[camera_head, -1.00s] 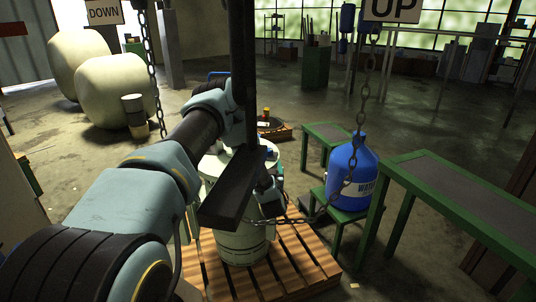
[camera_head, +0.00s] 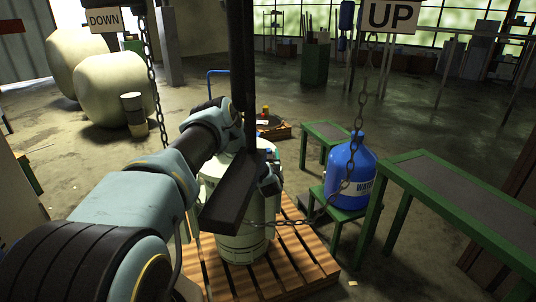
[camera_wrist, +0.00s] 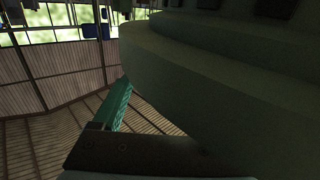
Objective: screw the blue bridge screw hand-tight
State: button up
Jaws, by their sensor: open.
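The pale green drum-shaped disperser (camera_head: 240,247) stands on a wooden pallet in the head view, largely covered by my arm and a dark beam. A tiny blue spot (camera_head: 273,154) shows at the drum's top, just right of the beam; it is too small to tell whether it is the blue bridge screw. My gripper (camera_head: 270,182) is at the drum's upper right side, partly hidden. In the wrist view, a large rounded dark green surface (camera_wrist: 230,75) fills the upper right, close to the camera. My gripper is open; no screw shows there.
A chain (camera_head: 318,215) runs across the drum's right side and up to the UP sign (camera_head: 390,16). A blue water jug (camera_head: 350,175) stands on a green stool right of the pallet (camera_head: 318,272). A green table (camera_head: 455,200) is farther right. A second chain (camera_head: 152,75) hangs at left.

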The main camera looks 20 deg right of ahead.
grip_shut()
jog(key=shift+f+m+h+b, duration=0.1)
jog(key=shift+m+h+b, duration=0.2)
jog(key=shift+h+b, duration=0.1)
jog(key=shift+a+m+g+h+b, duration=0.1)
jog(key=shift+m+g+h+b, duration=0.2)
jog(key=shift+m+h, duration=0.35)
grip_release()
jog(key=b+v, duration=0.1)
jog(key=v, duration=0.9)
jog(key=shift+s+a+b, duration=0.2)
jog(key=shift+s+b, duration=0.15)
jog(key=shift+s, duration=0.05)
